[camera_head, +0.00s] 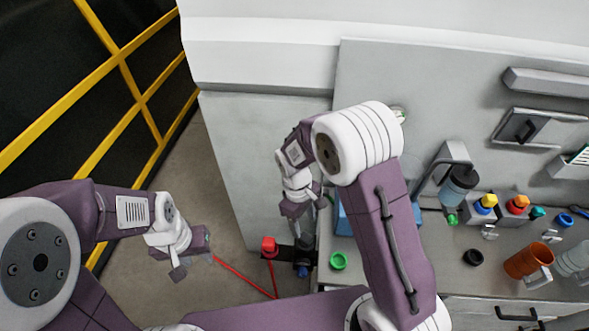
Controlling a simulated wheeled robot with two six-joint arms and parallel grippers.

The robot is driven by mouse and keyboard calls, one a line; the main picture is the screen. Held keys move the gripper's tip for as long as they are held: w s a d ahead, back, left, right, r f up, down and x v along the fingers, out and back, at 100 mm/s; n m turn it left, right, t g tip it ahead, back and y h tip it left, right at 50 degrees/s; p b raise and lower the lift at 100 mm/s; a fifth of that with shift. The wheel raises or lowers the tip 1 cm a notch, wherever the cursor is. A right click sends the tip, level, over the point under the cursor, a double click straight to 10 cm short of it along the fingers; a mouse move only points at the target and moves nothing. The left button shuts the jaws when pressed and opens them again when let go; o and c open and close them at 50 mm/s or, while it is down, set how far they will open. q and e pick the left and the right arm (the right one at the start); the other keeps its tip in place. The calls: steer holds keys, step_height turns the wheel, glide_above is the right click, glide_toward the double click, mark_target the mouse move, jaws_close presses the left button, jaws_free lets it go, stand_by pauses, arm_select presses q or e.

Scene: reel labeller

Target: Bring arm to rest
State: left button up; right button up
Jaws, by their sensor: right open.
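My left gripper (195,267) hangs over the bare floor at the left, with its fingers apart and nothing seen between them. My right gripper (311,216) is near the left edge of the grey worktop, beside a blue object (343,222) that my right arm partly covers. It is open, and no object shows clearly between its fingers. My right arm reaches across the worktop and hides part of it.
A yellow-framed fence (127,75) bounds the left.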

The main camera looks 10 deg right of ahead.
steer(key=shift+w+d+f, duration=0.1)
steer(key=shift+f, duration=0.1)
steer(key=s+d+f+m+t+y+b, duration=0.1)
steer(key=s+d+f+m+t+b, duration=0.1)
steer(key=s+d+m+b, duration=0.5)
steer(key=shift+s+d+f+m+b, duration=0.45)
steer(key=shift+s+m+b, duration=0.45)
steer(key=shift+m+b, duration=0.3)
steer(key=shift+s, duration=0.15)
